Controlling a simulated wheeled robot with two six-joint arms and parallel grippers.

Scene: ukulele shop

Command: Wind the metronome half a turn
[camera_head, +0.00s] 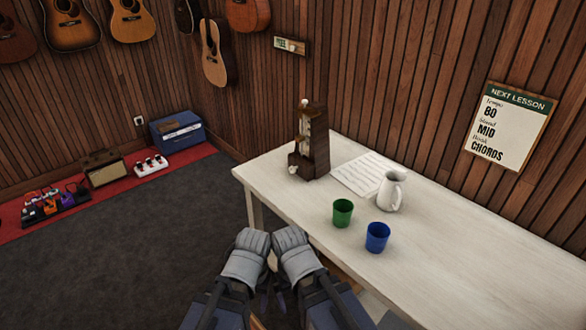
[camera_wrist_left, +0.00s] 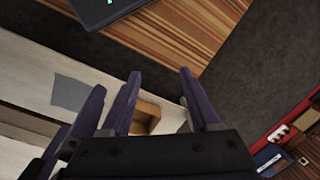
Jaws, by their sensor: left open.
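The metronome (camera_head: 319,150) is a dark wooden upright case with a pale upper front, standing at the left back corner of the white table. A small pale knob (camera_head: 292,170) shows low on its left side. My left gripper (camera_head: 264,302) is low in the head view, in front of the table and well short of the metronome. It also shows in the left wrist view (camera_wrist_left: 160,98), its dark fingers apart with nothing gripped between them. My right arm is beside the left one; its fingers are mostly hidden. The metronome is not recognisable in the left wrist view.
A white table (camera_head: 450,240) holds a sheet of paper (camera_head: 361,174), a white jug (camera_head: 391,191), a green cup (camera_head: 342,212) and a blue cup (camera_head: 377,237). Amplifiers and pedals stand on the red rug at left. The table's front left is clear.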

